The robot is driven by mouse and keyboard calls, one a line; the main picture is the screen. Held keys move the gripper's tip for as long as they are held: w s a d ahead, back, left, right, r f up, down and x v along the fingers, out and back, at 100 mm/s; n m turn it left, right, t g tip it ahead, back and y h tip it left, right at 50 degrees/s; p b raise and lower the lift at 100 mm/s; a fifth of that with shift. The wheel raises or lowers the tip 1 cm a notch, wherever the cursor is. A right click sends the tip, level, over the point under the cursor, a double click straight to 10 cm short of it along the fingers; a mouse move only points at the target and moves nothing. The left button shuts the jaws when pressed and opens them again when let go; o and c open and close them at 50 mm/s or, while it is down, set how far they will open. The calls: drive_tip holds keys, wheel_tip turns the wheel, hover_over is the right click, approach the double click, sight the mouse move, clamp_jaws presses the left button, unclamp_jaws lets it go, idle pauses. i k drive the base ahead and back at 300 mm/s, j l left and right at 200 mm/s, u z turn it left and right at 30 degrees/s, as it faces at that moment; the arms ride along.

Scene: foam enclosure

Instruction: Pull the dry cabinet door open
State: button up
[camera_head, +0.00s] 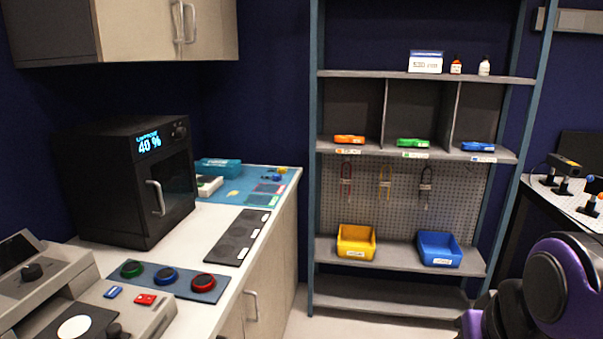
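The dry cabinet (122,180) is a black box on the left counter, with a lit display reading 40 % and a knob at its top right. Its dark glass door (179,184) looks closed and faces right toward the open floor. A silver vertical handle (156,198) sits on the door's near side. My gripper is not in view. Only a purple and black part of my arm shows at the lower right, far from the cabinet.
The counter (205,229) holds a dark mat (240,237), a pad with three round coloured pieces (206,288) and a grey device (75,300) in front of the cabinet. Wall cupboards (130,30) hang above. A shelf rack (400,168) with bins stands at the back.

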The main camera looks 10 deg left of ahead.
sight(153, 220)
drive_tip(key=i+l+u, duration=0.1)
drive_tip(key=i+u, duration=0.25)
drive_tip(key=i+l+u, duration=0.25)
drive_tip(key=i+u, duration=0.15)
drive_tip(key=i, duration=0.15)
drive_tip(key=i+l+u, duration=0.25)
drive_tip(key=u, duration=0.15)
drive_tip(key=i+l+u, duration=0.35)
drive_tip(key=k, duration=0.1)
